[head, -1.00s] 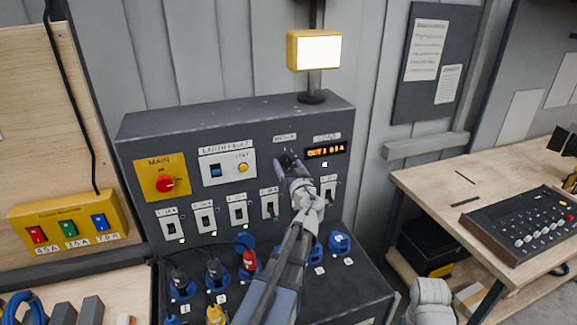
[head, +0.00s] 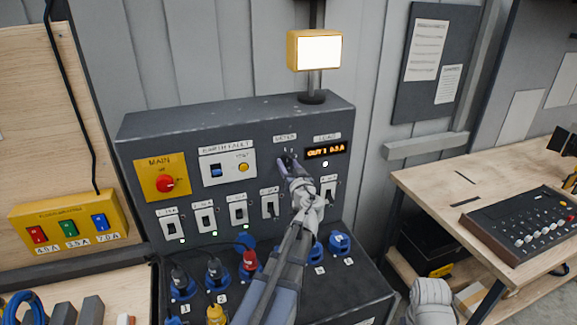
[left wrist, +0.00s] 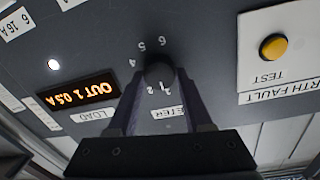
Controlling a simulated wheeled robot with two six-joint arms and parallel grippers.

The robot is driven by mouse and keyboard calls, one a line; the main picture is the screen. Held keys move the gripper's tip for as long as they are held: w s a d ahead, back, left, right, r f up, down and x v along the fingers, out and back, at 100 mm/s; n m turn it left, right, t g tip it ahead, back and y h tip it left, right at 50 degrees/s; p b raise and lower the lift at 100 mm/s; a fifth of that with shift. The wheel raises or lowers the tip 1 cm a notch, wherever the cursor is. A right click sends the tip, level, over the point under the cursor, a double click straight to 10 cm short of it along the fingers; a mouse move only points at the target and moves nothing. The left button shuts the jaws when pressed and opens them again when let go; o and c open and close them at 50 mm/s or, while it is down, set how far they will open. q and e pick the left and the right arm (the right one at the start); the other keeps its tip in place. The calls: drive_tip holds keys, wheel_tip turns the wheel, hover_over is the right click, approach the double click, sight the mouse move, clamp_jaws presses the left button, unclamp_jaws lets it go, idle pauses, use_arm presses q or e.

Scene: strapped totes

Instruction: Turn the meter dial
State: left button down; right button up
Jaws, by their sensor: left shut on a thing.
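The meter dial (left wrist: 158,73) is a dark round knob on the sloped grey panel, ringed by printed numbers, seen upside down in the left wrist view. My left gripper (left wrist: 160,84) is shut on the dial, one finger on each side. In the head view the left gripper (head: 287,161) reaches the panel under the METER label (head: 285,137), and its fingers mostly hide the dial. The orange load display (left wrist: 82,93) reads OUT 1 0.5 A; it also shows in the head view (head: 326,151). My right gripper is not in view.
The red main switch (head: 165,183), the earth fault block (head: 228,166) and a row of breakers surround the dial. Blue sockets with plugs (head: 182,287) sit below. A lit lamp (head: 314,50) stands on top. A workbench (head: 440,183) with a mixer-like console (head: 525,225) is at right.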

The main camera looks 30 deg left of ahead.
use_arm(q)
drive_tip(key=shift+m, duration=0.3)
drive_tip(key=m, duration=0.3)
drive_tip(key=shift+p, duration=0.3)
drive_tip(key=m, duration=0.4)
drive_tip(key=shift+w+d+g, duration=0.1)
drive_tip(key=shift+g, duration=0.2)
drive_tip(key=m, duration=0.4)
drive_tip(key=shift+m+p, duration=0.3)
drive_tip(key=shift+p, duration=0.05)
drive_tip(key=shift+m+g, duration=0.4)
drive_tip(key=shift+m, duration=1)
drive_tip(key=shift+c, duration=1.6)
unclamp_jaws()
